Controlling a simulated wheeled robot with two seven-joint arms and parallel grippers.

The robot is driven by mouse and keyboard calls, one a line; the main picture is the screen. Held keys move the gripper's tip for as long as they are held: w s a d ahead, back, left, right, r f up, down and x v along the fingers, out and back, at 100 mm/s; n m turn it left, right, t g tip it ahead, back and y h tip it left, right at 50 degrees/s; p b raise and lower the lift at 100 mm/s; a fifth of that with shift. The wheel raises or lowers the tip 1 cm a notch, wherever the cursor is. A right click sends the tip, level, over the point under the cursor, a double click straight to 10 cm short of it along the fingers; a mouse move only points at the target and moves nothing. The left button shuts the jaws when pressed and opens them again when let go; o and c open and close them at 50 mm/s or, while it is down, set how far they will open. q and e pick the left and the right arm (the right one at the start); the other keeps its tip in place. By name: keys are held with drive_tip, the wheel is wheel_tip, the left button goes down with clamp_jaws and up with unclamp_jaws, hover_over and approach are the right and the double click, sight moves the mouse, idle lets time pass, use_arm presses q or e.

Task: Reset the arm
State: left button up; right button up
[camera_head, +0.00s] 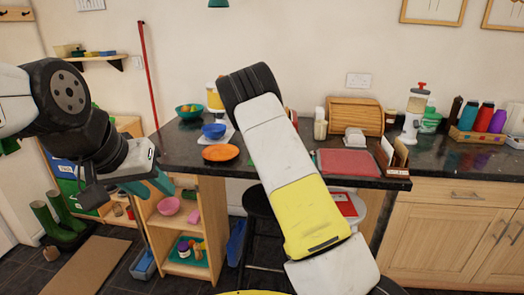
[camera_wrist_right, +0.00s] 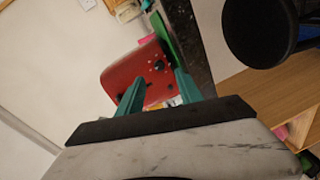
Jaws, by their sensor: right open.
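My left gripper (camera_head: 150,186) hangs at the left in the head view, in front of the wooden shelf unit. Its teal fingers show small and partly overlapped, so I cannot tell if they are apart. My right arm (camera_head: 290,175), white and yellow, rises through the middle of the head view; its gripper is hidden there. In the right wrist view my right gripper (camera_wrist_right: 160,78) is open, its two teal fingers apart with nothing held between them. A red panel with dark round spots (camera_wrist_right: 128,70) lies beyond the fingertips.
The dark counter (camera_head: 265,165) holds an orange plate (camera_head: 221,152), blue bowls (camera_head: 213,131), a red board (camera_head: 348,162) and a wooden bread box (camera_head: 354,116). A dark round stool (camera_wrist_right: 258,30) shows in the wrist view. Green boots (camera_head: 55,222) stand at the left.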

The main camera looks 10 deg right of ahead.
drive_tip(key=s+a+r+m+g+y, duration=0.3)
drive_tip(key=s+r+m, duration=0.2)
drive_tip(key=s+r, duration=0.3)
drive_tip(key=s+a+r+m+g+y, duration=0.25)
drive_tip(key=s+r+m+g, duration=0.2)
drive_tip(key=s+r, duration=0.35)
drive_tip(key=s+r+m+g, duration=0.1)
drive_tip(key=s+r, duration=0.1)
drive_tip(key=s, duration=0.8)
drive_tip(key=s+r+m+g, duration=0.1)
drive_tip(key=s+r, duration=0.2)
drive_tip(key=s, duration=0.7)
drive_tip(key=shift+s+a+m, duration=0.35)
